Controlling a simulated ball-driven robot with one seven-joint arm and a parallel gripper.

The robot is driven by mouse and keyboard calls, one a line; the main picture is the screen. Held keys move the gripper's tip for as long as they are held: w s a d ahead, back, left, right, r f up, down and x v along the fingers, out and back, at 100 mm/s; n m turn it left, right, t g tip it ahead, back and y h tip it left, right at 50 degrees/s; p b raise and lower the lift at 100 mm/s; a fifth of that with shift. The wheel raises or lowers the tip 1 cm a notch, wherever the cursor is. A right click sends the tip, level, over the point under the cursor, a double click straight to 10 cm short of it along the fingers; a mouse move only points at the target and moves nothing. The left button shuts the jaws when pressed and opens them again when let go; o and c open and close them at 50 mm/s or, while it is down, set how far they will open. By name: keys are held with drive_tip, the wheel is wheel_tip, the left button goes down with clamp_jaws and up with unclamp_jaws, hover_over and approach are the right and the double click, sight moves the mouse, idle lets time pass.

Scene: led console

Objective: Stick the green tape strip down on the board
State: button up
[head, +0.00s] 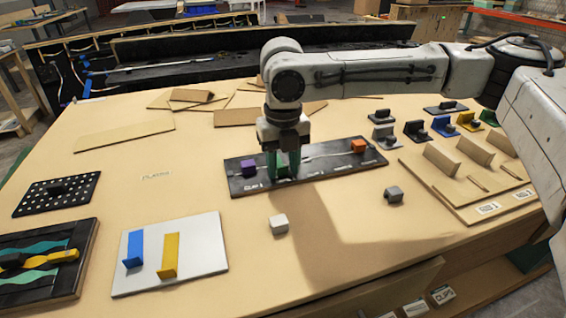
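My gripper (286,166) points straight down over the middle of a dark board (325,167) with a white line along it. Green shows at and between the fingertips, low against this board. I cannot tell whether it is a green piece held by the fingers or one standing on the board, nor whether it is the green tape strip. A pale board (205,276) at the front left carries an upright blue strip (135,249) and an upright yellow strip (169,256). No green strip shows on the pale board.
The dark board holds a purple block (248,168) and an orange block (358,145). Grey blocks (279,224) (393,194) stand in front. A dark tray (50,262) with wavy strips and a dotted plate (57,194) lie left. Wooden racks (474,177) stand right.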

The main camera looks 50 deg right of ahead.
drive_tip(key=shift+o, duration=1.3)
drive_tip(key=shift+r, duration=0.1)
wheel_tip(320, 180, up, 11)
drive_tip(key=p, duration=0.1)
drive_tip(key=shift+f, duration=0.2)
